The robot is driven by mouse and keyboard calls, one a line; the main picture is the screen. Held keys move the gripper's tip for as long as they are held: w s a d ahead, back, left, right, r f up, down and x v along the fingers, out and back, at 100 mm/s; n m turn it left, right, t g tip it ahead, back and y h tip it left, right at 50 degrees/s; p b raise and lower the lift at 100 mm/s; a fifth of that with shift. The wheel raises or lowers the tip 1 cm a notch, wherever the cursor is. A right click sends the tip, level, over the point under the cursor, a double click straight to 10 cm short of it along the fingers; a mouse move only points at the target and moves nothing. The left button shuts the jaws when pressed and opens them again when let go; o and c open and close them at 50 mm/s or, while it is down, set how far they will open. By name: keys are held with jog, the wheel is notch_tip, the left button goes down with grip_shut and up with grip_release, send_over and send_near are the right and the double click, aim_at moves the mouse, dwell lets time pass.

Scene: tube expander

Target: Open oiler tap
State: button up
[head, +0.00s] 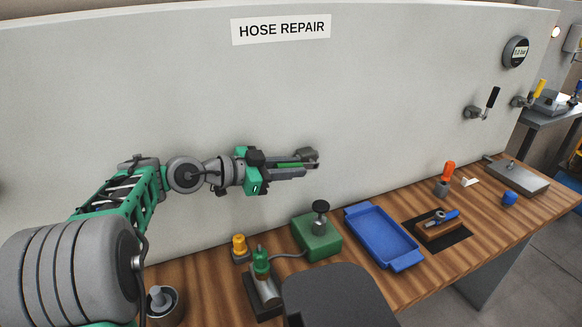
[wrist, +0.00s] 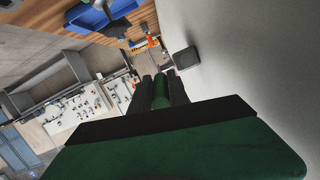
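A tap with a green lever handle (head: 290,165) and a grey body (head: 308,155) sits at the wall panel in the middle of the head view. I take it to be the oiler tap; no label shows on it. The lever lies roughly level, along my fingers. My gripper (head: 303,167) has its two dark fingers on either side of the green lever and appears shut on it. The wrist view also shows the green lever (wrist: 161,90) filling the gap between the fingers (wrist: 161,82). My gripper partly hides the tap.
Taps with a black lever (head: 493,98) and a yellow lever (head: 538,89) are on the wall at right, below a round gauge (head: 516,52). The wooden bench (head: 210,290) holds a green box (head: 318,240), a blue tray (head: 352,215) and an oiler (head: 264,280).

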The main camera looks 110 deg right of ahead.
jog(key=o, duration=0.4)
jog(key=shift+r, duration=0.1)
jog(key=p+v, duration=0.3)
jog(key=v, duration=0.4)
jog(key=shift+w+r, duration=0.1)
jog(key=shift+w, duration=0.2)
jog(key=shift+c, duration=0.3)
